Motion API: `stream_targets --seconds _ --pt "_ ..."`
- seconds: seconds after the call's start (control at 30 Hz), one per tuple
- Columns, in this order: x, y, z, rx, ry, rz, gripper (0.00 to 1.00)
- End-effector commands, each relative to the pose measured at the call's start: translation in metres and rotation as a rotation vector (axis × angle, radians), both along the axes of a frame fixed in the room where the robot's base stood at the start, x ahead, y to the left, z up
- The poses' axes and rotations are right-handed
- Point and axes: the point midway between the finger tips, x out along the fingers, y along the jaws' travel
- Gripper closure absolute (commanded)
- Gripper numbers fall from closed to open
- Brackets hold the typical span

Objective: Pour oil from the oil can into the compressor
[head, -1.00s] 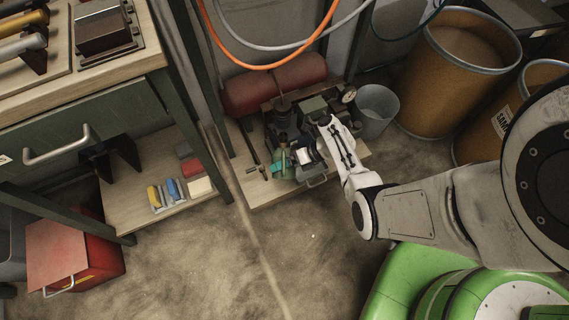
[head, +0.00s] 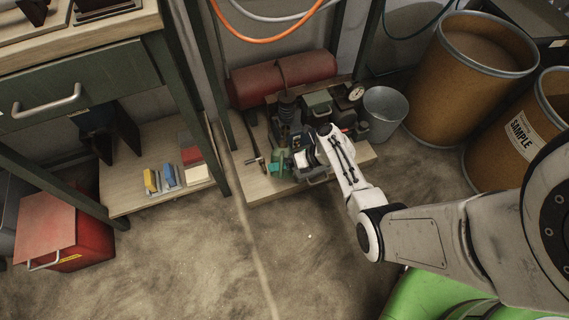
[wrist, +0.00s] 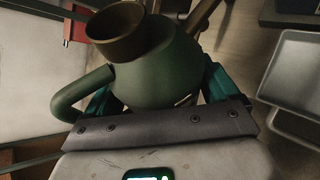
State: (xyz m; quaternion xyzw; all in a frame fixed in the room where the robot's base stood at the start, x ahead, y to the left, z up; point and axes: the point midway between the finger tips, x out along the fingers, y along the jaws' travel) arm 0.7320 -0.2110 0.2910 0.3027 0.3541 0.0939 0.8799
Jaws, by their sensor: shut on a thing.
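The oil can (wrist: 158,68) is dark green with a brass-coloured open top (wrist: 117,32) and a curved handle at left in the wrist view. My gripper (wrist: 158,95) has its teal fingers on either side of the can's body and is shut on it. In the head view my gripper (head: 284,166) is low at the front of the compressor, and the can is small and mostly hidden there. The compressor has a red tank (head: 305,68) at the back, with dark machinery and a gauge (head: 356,94) in front. I cannot tell where its oil opening is.
The compressor stands on a low wooden board (head: 262,190). A grey bucket (head: 384,112) stands close to its right, with large brown drums (head: 465,75) beyond. A green workbench (head: 95,85) and a red box (head: 68,232) are at left. The floor in front is clear.

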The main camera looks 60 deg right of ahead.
Motion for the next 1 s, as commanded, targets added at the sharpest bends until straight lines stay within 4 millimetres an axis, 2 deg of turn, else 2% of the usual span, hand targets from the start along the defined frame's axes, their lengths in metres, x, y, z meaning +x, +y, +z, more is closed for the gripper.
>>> stream_targets --seconds 0.03,0.7,1.0 --pt "-0.001 0.001 -0.007 -0.013 -0.009 0.000 0.54" --pt "0.002 -0.003 -0.045 -0.214 -0.132 0.000 0.54" --pt "0.002 -0.004 -0.053 -0.267 -0.163 0.001 0.54"
